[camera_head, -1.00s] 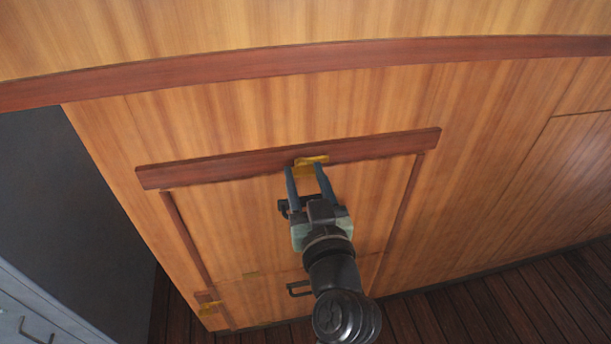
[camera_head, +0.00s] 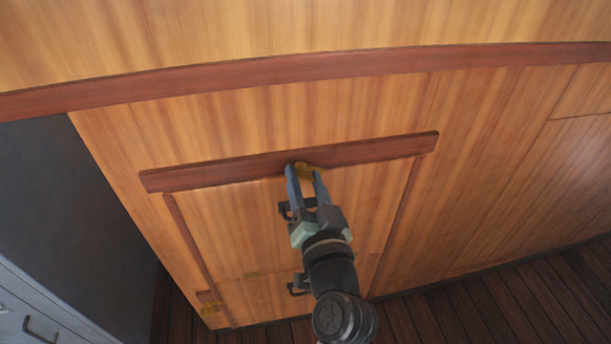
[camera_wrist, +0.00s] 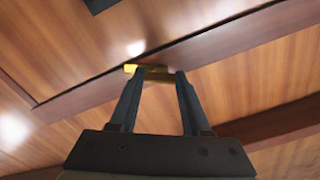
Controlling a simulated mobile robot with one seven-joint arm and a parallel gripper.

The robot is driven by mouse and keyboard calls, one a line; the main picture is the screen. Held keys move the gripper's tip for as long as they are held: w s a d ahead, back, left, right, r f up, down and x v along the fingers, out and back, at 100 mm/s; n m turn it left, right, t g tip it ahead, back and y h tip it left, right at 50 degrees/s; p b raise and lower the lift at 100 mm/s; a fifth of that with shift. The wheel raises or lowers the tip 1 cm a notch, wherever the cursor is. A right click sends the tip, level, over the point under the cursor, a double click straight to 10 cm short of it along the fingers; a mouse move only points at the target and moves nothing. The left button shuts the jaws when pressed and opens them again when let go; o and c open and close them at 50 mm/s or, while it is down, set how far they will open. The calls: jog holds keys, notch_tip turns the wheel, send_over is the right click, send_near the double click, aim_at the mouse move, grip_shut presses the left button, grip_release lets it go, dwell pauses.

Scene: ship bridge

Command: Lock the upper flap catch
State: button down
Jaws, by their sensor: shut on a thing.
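The upper flap catch (camera_head: 310,170) is a small yellow brass piece at the middle of the dark red wooden rail (camera_head: 215,176) along the flap's top edge. It also shows in the wrist view (camera_wrist: 152,71). The upper flap (camera_head: 240,222) is a wood-grain panel and looks closed under the rail. My gripper (camera_head: 305,172) reaches up to the catch, with its fingertips at the brass and shut on it. In the wrist view my gripper (camera_wrist: 157,78) has the fingers on either side of part of the catch. The fingers partly hide the catch, so its exact turn is unclear.
A black handle (camera_head: 285,210) on the flap is partly behind my gripper. A second black handle (camera_head: 297,284) sits lower. A grey cabinet (camera_head: 40,325) stands at the left. The wooden floor (camera_head: 500,310) at right is clear.

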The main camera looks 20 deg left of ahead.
jog(key=m+p, duration=0.2)
jog(key=m, duration=0.4)
jog(key=shift+p, duration=0.35)
jog(key=m+p, duration=0.2)
jog(key=m, duration=0.4)
dwell(0.4)
jog(key=shift+c, duration=1.8)
grip_release()
jog(key=v, duration=1.3)
